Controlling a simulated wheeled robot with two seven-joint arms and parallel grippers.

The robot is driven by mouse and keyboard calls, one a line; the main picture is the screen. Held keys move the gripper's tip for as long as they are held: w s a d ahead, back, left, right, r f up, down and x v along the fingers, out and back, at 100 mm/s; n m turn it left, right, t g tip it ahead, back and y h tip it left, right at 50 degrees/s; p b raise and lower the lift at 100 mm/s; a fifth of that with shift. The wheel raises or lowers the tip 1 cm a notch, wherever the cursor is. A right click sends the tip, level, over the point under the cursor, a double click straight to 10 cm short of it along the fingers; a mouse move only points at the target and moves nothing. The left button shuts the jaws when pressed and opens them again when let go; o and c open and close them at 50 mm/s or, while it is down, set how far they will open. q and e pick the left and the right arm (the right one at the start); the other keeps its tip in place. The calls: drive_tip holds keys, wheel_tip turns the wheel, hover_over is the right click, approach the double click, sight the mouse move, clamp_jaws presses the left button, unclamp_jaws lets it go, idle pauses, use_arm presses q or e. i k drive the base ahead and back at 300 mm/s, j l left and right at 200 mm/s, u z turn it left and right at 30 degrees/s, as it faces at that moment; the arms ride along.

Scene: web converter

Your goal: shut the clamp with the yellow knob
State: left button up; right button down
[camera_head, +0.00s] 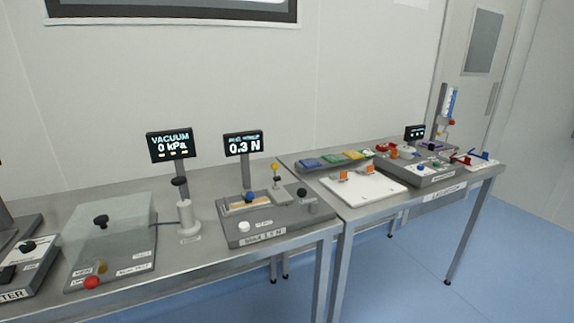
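The clamp's yellow knob (275,167) sits on top of a thin upright lever at the back right of a grey fixture (256,238) on the left table. The lever stands up from a light block (283,192). The fixture also bears a blue knob (250,197) over a tan strip (243,207), a black knob (301,192) and a white button (243,227). Neither of my grippers shows in the head view.
A screen (244,144) reading 0.3 N stands behind the fixture. A clear box (112,238) is at left. The right table (428,190) holds a white board (362,187) and coloured trays (333,158).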

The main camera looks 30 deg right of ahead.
sight(274, 166)
drive_tip(key=z, duration=0.9)
drive_tip(key=i+l+u, duration=0.25)
drive_tip(key=l+u, duration=0.2)
drive_tip(key=i+l, duration=0.05)
drive_tip(key=l, duration=0.05)
